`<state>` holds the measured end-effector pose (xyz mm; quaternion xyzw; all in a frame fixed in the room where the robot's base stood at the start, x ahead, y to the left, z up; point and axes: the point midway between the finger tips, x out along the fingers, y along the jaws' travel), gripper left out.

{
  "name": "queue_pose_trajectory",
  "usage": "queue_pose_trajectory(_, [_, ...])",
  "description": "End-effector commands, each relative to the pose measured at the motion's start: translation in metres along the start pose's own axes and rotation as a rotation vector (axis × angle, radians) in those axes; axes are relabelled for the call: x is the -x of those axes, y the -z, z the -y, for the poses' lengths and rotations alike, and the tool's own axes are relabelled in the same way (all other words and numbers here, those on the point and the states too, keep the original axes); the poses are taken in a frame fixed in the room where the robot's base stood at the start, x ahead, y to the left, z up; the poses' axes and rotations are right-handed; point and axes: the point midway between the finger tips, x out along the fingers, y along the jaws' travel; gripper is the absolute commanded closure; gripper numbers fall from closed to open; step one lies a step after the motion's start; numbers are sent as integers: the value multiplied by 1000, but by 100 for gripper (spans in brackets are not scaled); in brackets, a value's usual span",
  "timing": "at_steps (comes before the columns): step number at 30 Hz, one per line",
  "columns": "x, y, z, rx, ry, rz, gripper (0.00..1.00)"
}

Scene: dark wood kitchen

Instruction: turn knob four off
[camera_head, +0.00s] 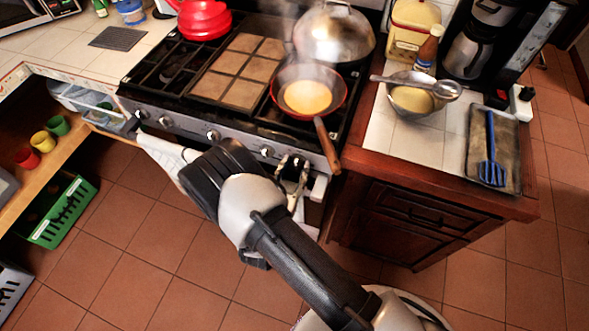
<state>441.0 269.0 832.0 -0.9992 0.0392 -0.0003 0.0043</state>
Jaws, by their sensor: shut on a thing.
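The stove has a row of knobs along its grey front panel (190,131). Knobs show at the left (142,114), in the middle (212,135) and to the right of the middle (267,152). My gripper (293,163) is at the right end of the panel, shut on a stove knob there. The fingers largely cover this knob, so its setting cannot be read. No knob numbers are legible.
A red pan (325,75) with a pancake steams at the stove's right front, its wooden handle (327,143) jutting over the edge near my gripper. A white towel (165,153) hangs on the oven front. A counter with a bowl (405,112) stands right.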

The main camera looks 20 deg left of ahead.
Motion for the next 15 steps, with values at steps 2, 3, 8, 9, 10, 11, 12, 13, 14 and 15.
queue_pose_trajectory(2, [0,0,0,-5,0,0,85])
queue_pose_trajectory(3, [0,0,0,-7,0,0,85])
queue_pose_trajectory(8, [0,0,0,-8,0,1,85])
queue_pose_trajectory(9, [0,0,0,-7,0,1,85])
queue_pose_trajectory(10, [0,0,0,-7,0,1,85])
queue_pose_trajectory(11, [0,0,0,-7,0,1,85])
queue_pose_trajectory(12, [0,0,0,-7,0,1,85])
queue_pose_trajectory(13, [0,0,0,-7,0,1,60])
queue_pose_trajectory(14, [0,0,0,-7,0,1,58])
queue_pose_trajectory(15, [0,0,0,-7,0,1,56])
